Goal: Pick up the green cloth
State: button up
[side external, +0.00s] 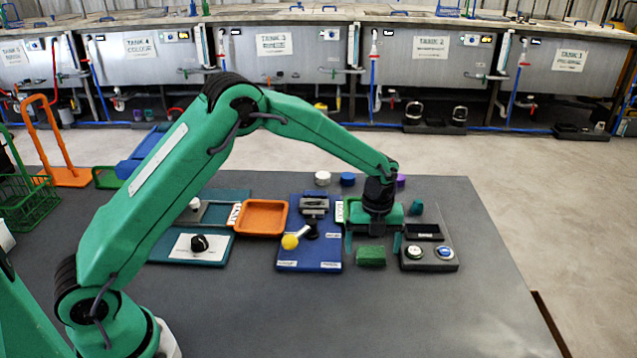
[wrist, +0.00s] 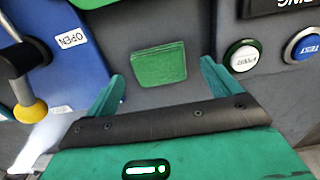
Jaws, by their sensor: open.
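The green cloth (side external: 371,256) lies folded on the grey table, between the blue panel and the dark button box. It also shows in the wrist view (wrist: 158,65) as a flat, green, squarish pad. My gripper (side external: 374,247) is above and beside the cloth, pointing down. In the wrist view my gripper's two green fingers (wrist: 162,90) are spread wide, with the cloth ahead of them and between their lines. Nothing is held. Whether the fingertips touch the table cannot be told.
A blue panel (side external: 308,257) with a yellow-knobbed lever (side external: 290,242) stands close on the left. An orange tray (side external: 262,217) lies further left. The table in front is clear.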

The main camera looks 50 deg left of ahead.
jog(key=shift+f, duration=0.7)
jog(key=c, duration=1.1)
jog(key=shift+o, duration=0.2)
jog(key=shift+r, duration=0.1)
jog(key=shift+r, duration=0.35)
notch_tip(320, 180, up, 3)
jog(key=s+d+r, duration=0.7)
jog(key=d, duration=0.1)
jog(key=shift+s+d, duration=0.35)
jog(key=shift+d, duration=0.05)
